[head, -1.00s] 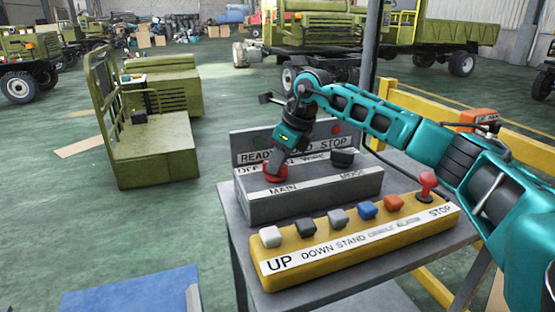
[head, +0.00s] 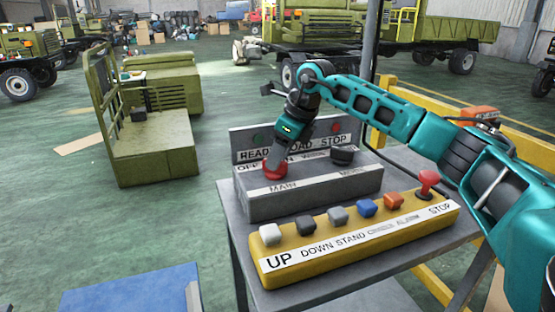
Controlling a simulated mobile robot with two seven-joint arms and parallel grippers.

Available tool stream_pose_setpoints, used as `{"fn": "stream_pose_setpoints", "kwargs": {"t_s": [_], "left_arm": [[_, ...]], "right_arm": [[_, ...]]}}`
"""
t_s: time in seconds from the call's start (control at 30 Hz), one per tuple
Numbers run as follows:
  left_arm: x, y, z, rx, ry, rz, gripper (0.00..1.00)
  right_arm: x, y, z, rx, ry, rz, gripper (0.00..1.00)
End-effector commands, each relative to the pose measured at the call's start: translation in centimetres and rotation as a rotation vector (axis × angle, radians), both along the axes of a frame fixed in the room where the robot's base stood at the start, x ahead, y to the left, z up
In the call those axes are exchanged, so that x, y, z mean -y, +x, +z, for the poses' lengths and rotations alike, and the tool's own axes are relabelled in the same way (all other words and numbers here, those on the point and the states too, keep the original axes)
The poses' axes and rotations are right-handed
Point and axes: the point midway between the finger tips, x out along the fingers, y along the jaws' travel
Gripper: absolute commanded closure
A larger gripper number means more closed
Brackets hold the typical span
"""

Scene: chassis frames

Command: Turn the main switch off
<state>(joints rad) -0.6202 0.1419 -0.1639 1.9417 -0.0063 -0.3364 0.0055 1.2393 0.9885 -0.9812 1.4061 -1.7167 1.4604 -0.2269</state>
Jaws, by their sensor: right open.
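The main switch (head: 274,171) is a red knob on top of the grey control box (head: 310,196), above the label MAIN. My right gripper (head: 276,162) reaches down onto it from above, with its fingers at the knob. The fingers hide part of the knob, and I cannot see clearly how it is turned. The gripper is open. A black MODE knob (head: 343,156) sits to the right on the same box. My left gripper is not in view.
A yellow button panel (head: 360,246) with several coloured buttons and a red STOP knob (head: 428,180) lies in front of the box on the grey table (head: 232,224). A yellow rail (head: 520,145) runs behind at right. A green seat unit (head: 155,150) stands left, with open floor between.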

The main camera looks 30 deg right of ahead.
Motion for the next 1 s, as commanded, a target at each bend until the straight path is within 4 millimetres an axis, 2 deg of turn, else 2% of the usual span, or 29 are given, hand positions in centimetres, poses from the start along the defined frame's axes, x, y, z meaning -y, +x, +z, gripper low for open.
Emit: {"fn": "stream_pose_setpoints", "kwargs": {"t_s": [0.3, 0.5, 0.67, 1.0], "left_arm": [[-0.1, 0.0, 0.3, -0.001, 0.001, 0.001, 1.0], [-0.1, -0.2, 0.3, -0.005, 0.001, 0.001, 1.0], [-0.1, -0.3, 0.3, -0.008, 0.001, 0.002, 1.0], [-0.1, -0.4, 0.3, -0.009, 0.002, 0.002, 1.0]], "right_arm": [[1.5, -2.2, 6.7, 0.003, -0.001, -0.002, 0.55], [2.1, -3.3, 9.4, -0.002, -0.001, 0.0, 0.55], [2.3, -3.6, 10.2, -0.003, -0.001, 0.0, 0.55], [2.3, -3.6, 10.2, -0.004, -0.001, 0.0, 0.55]]}}
